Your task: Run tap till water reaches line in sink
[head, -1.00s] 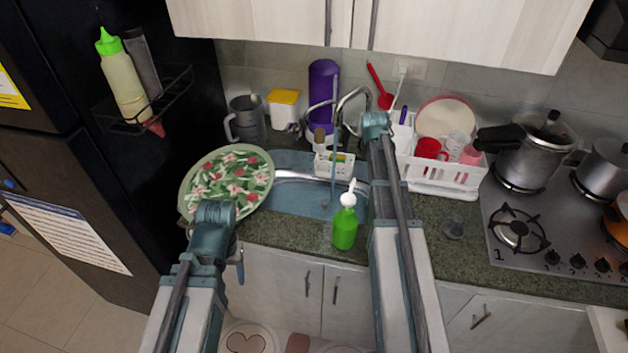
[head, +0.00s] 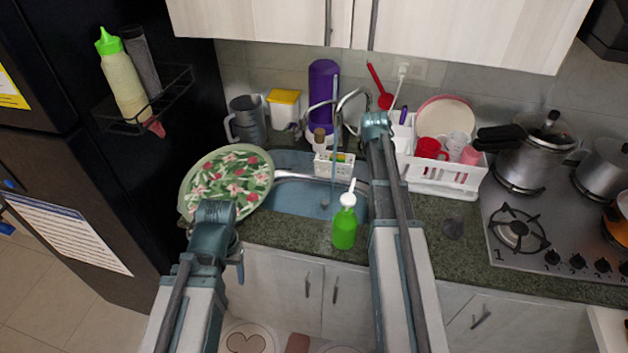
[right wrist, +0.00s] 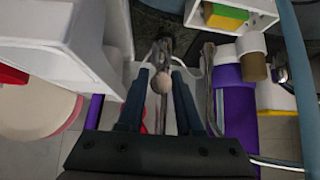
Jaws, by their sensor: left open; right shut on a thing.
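The chrome tap (head: 345,105) stands behind the sink (head: 290,200). A thin bluish stream (head: 333,175) runs down from the spout into it. The basin looks blue inside; I cannot make out a level line. My right gripper is hidden behind my arm in the head view. In the right wrist view my right gripper (right wrist: 162,85) is shut on the tap handle (right wrist: 161,82), whose round end shows between the fingers. My left gripper (head: 239,262) is open and empty, low in front of the counter's edge, below the plate.
A floral plate (head: 228,182) leans over the sink's left side. A green soap bottle (head: 344,228) stands at its front edge. A white sponge holder (head: 333,165) is in front of the tap. A white dish rack (head: 450,180) stands right, the stove (head: 550,230) beyond.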

